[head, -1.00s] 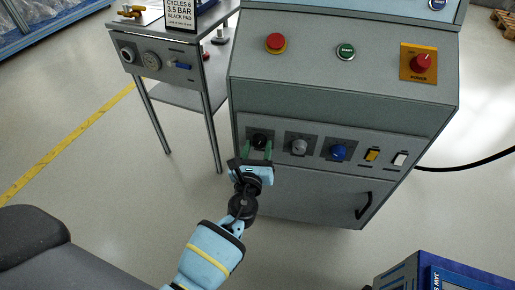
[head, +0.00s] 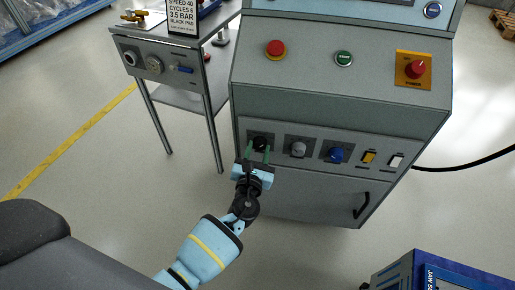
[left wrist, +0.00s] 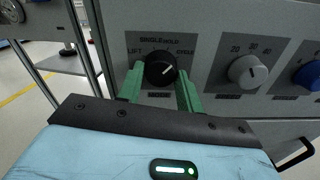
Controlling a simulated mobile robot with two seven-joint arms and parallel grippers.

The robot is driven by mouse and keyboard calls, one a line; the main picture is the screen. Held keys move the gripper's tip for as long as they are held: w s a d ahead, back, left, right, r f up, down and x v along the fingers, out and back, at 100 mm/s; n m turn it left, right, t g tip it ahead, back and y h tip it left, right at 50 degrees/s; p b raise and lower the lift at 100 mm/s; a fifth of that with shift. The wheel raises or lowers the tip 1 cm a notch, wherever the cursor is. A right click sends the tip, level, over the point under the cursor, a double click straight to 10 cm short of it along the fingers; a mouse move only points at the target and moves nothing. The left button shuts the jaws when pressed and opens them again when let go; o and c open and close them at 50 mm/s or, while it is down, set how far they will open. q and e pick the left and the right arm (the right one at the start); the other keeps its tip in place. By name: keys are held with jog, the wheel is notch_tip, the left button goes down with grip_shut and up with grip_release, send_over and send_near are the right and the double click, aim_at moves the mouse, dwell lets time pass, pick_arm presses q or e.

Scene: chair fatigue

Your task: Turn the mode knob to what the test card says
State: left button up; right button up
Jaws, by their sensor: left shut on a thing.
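The black mode knob (left wrist: 160,70) is on the grey machine's front panel, leftmost in its row; it also shows in the head view (head: 260,142). Small labels around it seem to read LIFT, SINGLE, HOLD and CYCLE. Its white pointer line tilts to the upper right, on the HOLD to CYCLE side. My left gripper (head: 258,156) has its green fingers on both sides of the knob and is shut on it. The test card (head: 186,15) at the top left reads SPEED 40, CYCLES 6, 3.5 BAR, BLACK PAD; its upper part is cut off. My right gripper is out of view.
Right of the knob sit a grey knob (head: 298,149), a blue knob (head: 336,154) and two small switches. A red button (head: 276,49), a green button (head: 344,58) and a red switch on yellow (head: 414,69) are above. A steel table (head: 196,78) stands left.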

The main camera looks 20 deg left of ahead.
pick_arm(q)
jog(key=shift+r+m+p, duration=0.1)
jog(key=shift+m+p, duration=0.5)
jog(key=shift+m, duration=0.5)
jog(key=shift+m+p, duration=0.45)
jog(key=shift+m, duration=0.35)
jog(key=o, duration=1)
jog(key=shift+s, duration=0.1)
jog(key=shift+s+d+p, duration=0.2)
jog(key=shift+s, duration=1.05)
jog(key=shift+s+d+p, duration=0.25)
jog(key=shift+s, duration=1)
jog(key=shift+s+d+p, duration=0.2)
jog(key=shift+s, duration=1.05)
